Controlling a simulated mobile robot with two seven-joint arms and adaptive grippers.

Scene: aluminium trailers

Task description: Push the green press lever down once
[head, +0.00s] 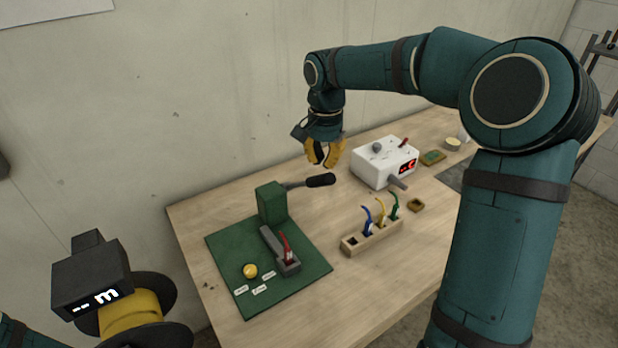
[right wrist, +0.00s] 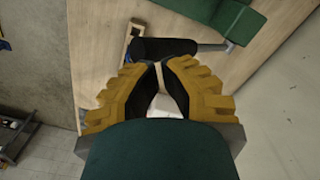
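The green press (head: 272,203) stands on a green base plate (head: 222,256) on the wooden table. Its lever (head: 320,180) has a black handle sticking out to the right, roughly level. My right gripper (head: 324,163) is above and slightly behind the handle, with yellow fingers pointing down. In the right wrist view the fingertips (right wrist: 157,66) are together or nearly so, with nothing held between them. The black lever handle (right wrist: 165,48) shows just beyond the fingertips, and a gap to it cannot be judged.
The plate also carries a grey block with a red-handled part (head: 287,252) and a yellow knob (head: 250,270). A wooden holder (head: 373,236) has blue, yellow and green items. A white box (head: 372,172) with a red display stands right of the gripper. The wall is behind.

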